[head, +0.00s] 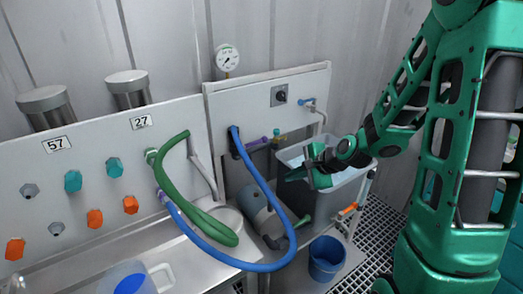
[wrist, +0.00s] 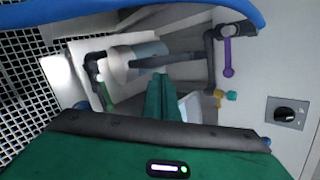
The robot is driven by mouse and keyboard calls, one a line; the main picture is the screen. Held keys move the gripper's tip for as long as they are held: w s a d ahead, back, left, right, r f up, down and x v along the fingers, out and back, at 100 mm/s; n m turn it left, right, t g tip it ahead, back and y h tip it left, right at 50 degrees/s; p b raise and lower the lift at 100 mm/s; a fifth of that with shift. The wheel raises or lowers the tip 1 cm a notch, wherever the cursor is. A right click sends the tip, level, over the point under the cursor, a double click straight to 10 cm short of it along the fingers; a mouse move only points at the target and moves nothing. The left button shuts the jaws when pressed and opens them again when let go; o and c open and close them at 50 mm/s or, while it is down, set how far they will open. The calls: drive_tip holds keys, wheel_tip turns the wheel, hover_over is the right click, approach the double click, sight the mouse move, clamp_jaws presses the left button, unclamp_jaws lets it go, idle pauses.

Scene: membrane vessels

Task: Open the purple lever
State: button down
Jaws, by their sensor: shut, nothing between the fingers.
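The purple lever (head: 257,140) sticks out to the right from a dark pipe fitting on the right-hand panel, just beside the blue hose. In the wrist view the purple lever (wrist: 228,57) is at the upper right, hanging from a dark pipe. My gripper (head: 288,177) is to the right of and below the lever, in front of the grey bin, and apart from it. In the wrist view its green fingers (wrist: 161,98) are together and empty, with the lever off to their right.
A blue hose (head: 268,200) loops in front of the panel and crosses the top of the wrist view. A small valve with yellow and teal parts (head: 278,136) is close to the lever. A grey bin (head: 340,190) stands behind my gripper. A black knob (wrist: 285,114) is on the panel.

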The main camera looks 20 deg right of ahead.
sight(254, 143)
drive_tip(key=w+a+m+t, duration=0.2)
drive_tip(key=w+m+t, duration=0.1)
drive_tip(key=w+m, duration=0.4)
drive_tip(key=w+a+m+t, duration=0.2)
drive_tip(key=w+m, duration=0.5)
drive_tip(key=w, duration=0.4)
drive_tip(key=shift+w+a+f+m+t, duration=0.2)
drive_tip(key=shift+w+a+m+t, duration=0.1)
drive_tip(key=shift+w+t, duration=0.1)
drive_tip(key=shift+d+r, duration=0.1)
drive_tip(key=shift+d, duration=0.1)
